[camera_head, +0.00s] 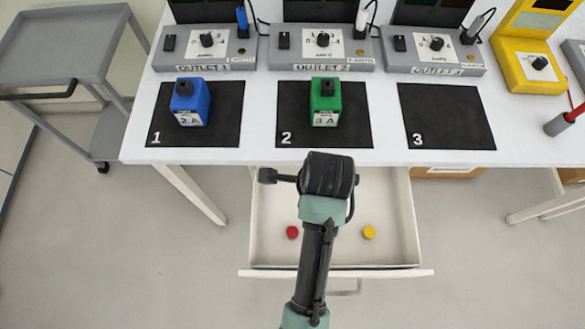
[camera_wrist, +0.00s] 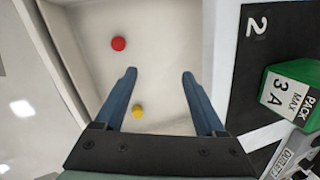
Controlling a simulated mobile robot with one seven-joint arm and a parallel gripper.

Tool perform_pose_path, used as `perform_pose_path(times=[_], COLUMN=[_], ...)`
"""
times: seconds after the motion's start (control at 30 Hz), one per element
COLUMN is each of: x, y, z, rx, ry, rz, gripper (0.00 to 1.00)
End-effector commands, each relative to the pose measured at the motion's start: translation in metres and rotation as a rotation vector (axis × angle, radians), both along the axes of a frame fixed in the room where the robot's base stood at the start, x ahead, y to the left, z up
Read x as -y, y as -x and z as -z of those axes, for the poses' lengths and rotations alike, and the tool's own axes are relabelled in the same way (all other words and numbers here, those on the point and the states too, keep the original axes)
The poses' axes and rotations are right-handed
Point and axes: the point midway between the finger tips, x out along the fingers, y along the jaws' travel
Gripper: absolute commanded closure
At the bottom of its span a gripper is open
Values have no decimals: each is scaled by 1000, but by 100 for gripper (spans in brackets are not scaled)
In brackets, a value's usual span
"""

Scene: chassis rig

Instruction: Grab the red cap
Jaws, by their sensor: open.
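The red cap (camera_head: 292,232) is a small round disc lying on the floor of an open white drawer (camera_head: 275,255) under the table. In the wrist view the red cap (camera_wrist: 118,44) lies beyond and to the left of my fingertips. My gripper (camera_wrist: 160,73) is open and empty above the drawer, apart from the cap. In the head view my arm covers the middle of the drawer, and the fingers are hard to make out. A yellow cap (camera_head: 369,232) lies in the same drawer, right of the red one; the wrist view shows this yellow cap (camera_wrist: 137,111) beside my left finger.
The white table (camera_head: 258,120) overhangs the drawer's back. On it a blue pack (camera_head: 190,105) stands on mat 1 and a green pack (camera_head: 325,105) on mat 2; mat 3 (camera_head: 447,120) is empty. Outlet boxes line the back. A grey cart (camera_head: 60,45) stands at left.

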Motion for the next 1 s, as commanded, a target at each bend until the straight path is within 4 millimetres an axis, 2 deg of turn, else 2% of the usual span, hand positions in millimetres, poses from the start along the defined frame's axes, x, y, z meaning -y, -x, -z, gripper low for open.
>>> perform_pose_path(times=[0.03,0.1,0.2,0.53,0.83,1.0], x=[-3,-8,-12,-18,-22,-27], y=[19,38,50,50,49,53], z=[25,40,52,108,132,158], rx=[-78,-153,-204,-211,-206,-208], ry=[-29,-55,-70,-71,-71,-72], rz=[56,115,155,161,160,161], gripper=[28,28,28,28,28,28])
